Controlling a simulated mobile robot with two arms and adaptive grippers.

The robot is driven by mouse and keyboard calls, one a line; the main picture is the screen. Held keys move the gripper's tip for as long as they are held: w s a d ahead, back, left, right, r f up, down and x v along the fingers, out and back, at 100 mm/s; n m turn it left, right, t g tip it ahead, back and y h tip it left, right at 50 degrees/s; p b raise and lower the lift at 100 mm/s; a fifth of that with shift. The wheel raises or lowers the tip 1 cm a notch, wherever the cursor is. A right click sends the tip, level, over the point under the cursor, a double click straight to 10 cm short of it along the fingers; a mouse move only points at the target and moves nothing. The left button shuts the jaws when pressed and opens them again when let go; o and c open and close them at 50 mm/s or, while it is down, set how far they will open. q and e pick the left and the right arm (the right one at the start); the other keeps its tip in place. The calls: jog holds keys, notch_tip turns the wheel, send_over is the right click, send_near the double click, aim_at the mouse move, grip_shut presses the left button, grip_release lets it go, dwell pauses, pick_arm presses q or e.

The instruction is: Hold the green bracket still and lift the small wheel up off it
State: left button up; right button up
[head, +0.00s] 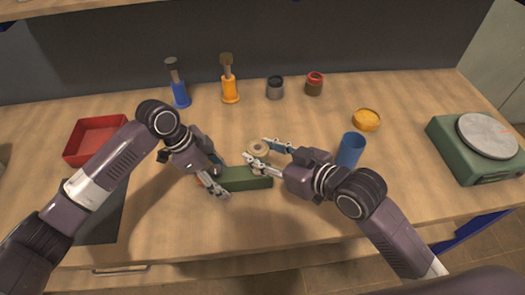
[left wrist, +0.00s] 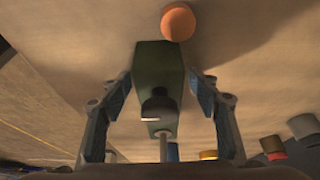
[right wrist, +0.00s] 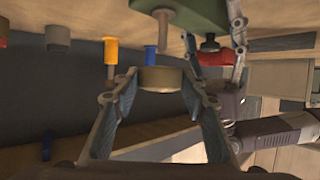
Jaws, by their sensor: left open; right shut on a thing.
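The green bracket (head: 248,179) lies on the table in front of me. It also shows in the left wrist view (left wrist: 158,62), with a black knob (left wrist: 158,103) on it. My left gripper (head: 222,182) is open, its fingers on either side of the bracket's left end. My right gripper (head: 256,149) is shut on the small wheel (head: 259,147), a tan disc. In the right wrist view the wheel (right wrist: 160,80) is between the fingertips, at the free end of the bracket's wooden peg (right wrist: 163,20). The peg's tip seems just clear of it.
A blue cup (head: 351,150) stands close to the right of my right gripper. A red tray (head: 92,143) is at the left and a green scale (head: 470,152) at the right. An orange dish (head: 366,120), jars and brushes stand farther back.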

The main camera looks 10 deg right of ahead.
pick_arm(q)
jog(key=v, duration=1.2)
